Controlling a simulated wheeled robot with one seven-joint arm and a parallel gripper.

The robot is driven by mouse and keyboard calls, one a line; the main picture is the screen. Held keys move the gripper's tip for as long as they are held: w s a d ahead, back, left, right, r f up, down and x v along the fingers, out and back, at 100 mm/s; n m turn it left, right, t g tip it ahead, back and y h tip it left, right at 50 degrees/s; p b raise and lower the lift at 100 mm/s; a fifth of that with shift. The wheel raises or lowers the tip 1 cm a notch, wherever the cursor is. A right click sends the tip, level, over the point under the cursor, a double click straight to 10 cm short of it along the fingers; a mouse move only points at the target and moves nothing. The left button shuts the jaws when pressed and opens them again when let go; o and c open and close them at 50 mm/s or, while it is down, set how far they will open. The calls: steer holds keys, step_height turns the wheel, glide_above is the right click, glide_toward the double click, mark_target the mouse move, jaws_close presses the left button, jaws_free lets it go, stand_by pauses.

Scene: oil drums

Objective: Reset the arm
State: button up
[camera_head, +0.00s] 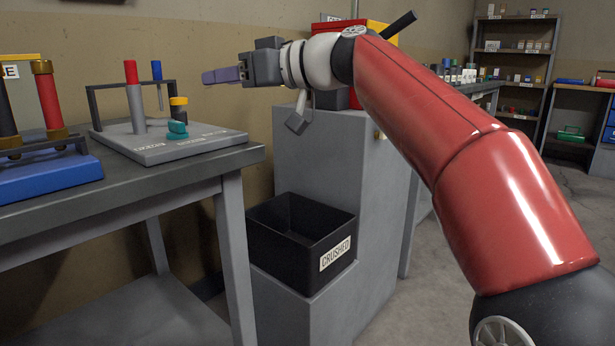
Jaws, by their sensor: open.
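My gripper (222,75) is raised at the upper left of the head view, at the end of my red arm. It points left, and its finger is seen from the side. The jaws are open and nothing shows between them. The gripper appears in front of the wall, to the right of the grey fixture board (170,147) on the workbench. It seems apart from everything around it. My arm reaches across the right half of the view and hides part of the grey cabinet behind it.
The grey workbench (120,182) stands at left, with a blue stand (45,178) on it. A grey cabinet (318,150) holds a black bin marked "CRUSHED" (290,257) on a low ledge. Shelves (512,60) stand at the back right. The floor (425,285) between is clear.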

steer(key=s+d+f+m+h+p, duration=0.5)
steer(key=s+d+f, duration=0.7)
steer(key=f, duration=0.3)
steer(key=s+d+f+m+h+p, duration=0.4)
steer(key=s+d+f+m+h, duration=0.4)
steer(key=s+d+f, duration=0.5)
step_height(320, 180, down, 2)
steer(key=shift+d+f+h+p, duration=0.15)
steer(key=shift+d+h+p, duration=0.2)
steer(key=shift+d+h, duration=0.9)
steer(key=shift+s, duration=0.1)
